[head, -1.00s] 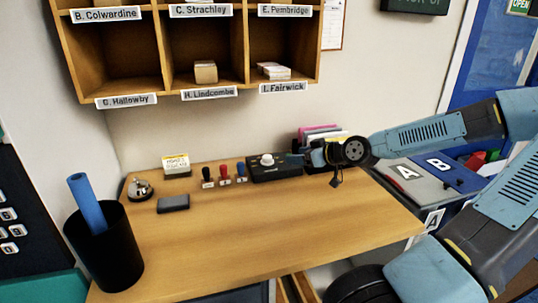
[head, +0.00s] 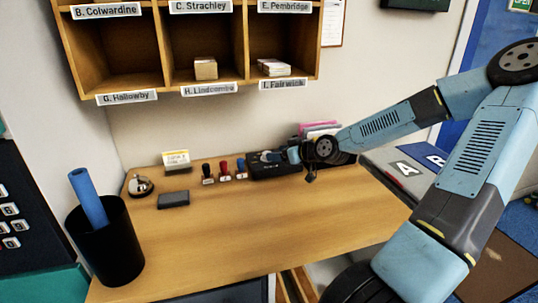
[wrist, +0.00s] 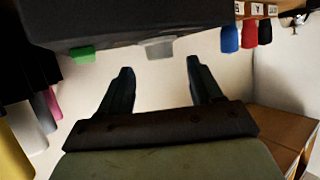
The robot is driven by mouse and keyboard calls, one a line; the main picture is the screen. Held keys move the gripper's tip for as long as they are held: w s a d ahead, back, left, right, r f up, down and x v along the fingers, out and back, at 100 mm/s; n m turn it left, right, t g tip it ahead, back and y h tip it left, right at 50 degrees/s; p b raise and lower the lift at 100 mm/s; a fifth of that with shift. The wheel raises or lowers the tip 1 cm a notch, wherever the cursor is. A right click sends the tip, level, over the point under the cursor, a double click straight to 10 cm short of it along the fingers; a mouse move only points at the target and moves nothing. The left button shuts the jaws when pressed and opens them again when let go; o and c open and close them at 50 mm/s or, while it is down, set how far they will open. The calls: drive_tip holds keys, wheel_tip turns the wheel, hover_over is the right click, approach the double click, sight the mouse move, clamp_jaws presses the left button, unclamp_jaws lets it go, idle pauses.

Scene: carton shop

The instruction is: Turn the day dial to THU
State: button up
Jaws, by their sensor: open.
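The day dial is a pale knob on a black box (head: 264,173) at the back of the desk. In the head view my gripper (head: 270,157) is at the top of the box and hides the knob. In the wrist view the black box (wrist: 130,22) fills the top, and the grey knob (wrist: 160,47) shows at its edge. My gripper (wrist: 161,78) is open and empty, with its fingertips either side of the line to the knob. A gap seems to remain between fingertips and knob; contact cannot be told. The day markings and pointer cannot be read.
Black, red and blue stamps (head: 225,170) stand just left of the box. Colourful folders (head: 318,129) stand behind my wrist. A green button (wrist: 83,54) shows on the box. A dark pad (head: 173,199), a bell (head: 140,186) and a black bin (head: 105,250) lie further left. The desk's front is clear.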

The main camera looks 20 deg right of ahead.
drive_tip(key=shift+x, duration=2.3)
drive_tip(key=shift+f, duration=0.1)
drive_tip(key=c, duration=1)
drive_tip(key=shift+c, duration=0.2)
